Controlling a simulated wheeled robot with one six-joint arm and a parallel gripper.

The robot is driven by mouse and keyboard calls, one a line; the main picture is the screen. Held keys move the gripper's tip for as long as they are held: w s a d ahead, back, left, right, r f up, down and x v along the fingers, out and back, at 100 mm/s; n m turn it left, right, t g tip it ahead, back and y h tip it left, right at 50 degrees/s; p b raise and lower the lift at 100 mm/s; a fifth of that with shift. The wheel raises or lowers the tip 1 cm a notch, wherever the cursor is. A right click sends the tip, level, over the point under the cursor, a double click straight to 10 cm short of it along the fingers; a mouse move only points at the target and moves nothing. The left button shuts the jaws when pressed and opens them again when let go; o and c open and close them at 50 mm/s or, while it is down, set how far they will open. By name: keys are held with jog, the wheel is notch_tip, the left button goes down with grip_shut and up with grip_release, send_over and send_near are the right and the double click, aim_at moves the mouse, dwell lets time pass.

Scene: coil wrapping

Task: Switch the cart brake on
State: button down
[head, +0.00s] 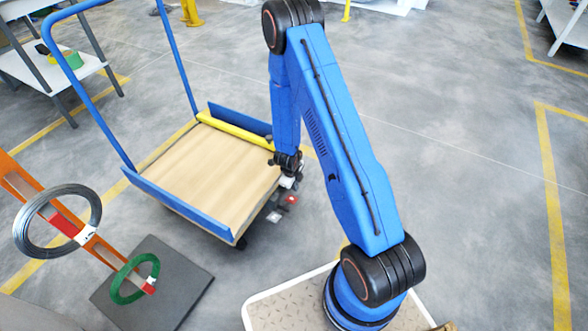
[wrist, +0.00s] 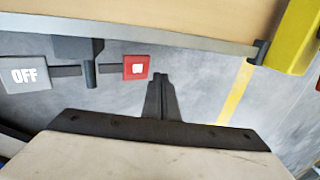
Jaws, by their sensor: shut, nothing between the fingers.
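The cart (head: 205,175) has a wooden deck, blue side rails and a tall blue handle. Its brake sits low at the deck's right edge. In the wrist view the brake has a grey pedal marked OFF (wrist: 25,74) at left and a red pedal (wrist: 136,67) with small white lettering near the centre, joined by a dark bar. The red pedal also shows in the head view (head: 291,199). My gripper (wrist: 160,82) is shut and empty, its tips just right of the red pedal in the wrist view. In the head view my gripper (head: 288,182) is close above the brake; I cannot tell whether it touches.
A yellow bar (head: 235,132) lies along the deck's far edge. At left, an orange stand (head: 22,180) holds a dark coil (head: 20,235) and a green coil (head: 117,290). A white table (head: 85,66) stands behind. The floor at right is clear.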

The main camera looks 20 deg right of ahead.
notch_tip(320, 180, up, 10)
jog(key=w+d, duration=0.2)
jog(key=shift+d+f, duration=0.25)
jog(key=shift+d, duration=0.15)
jog(key=shift+w, duration=0.1)
dwell(0.8)
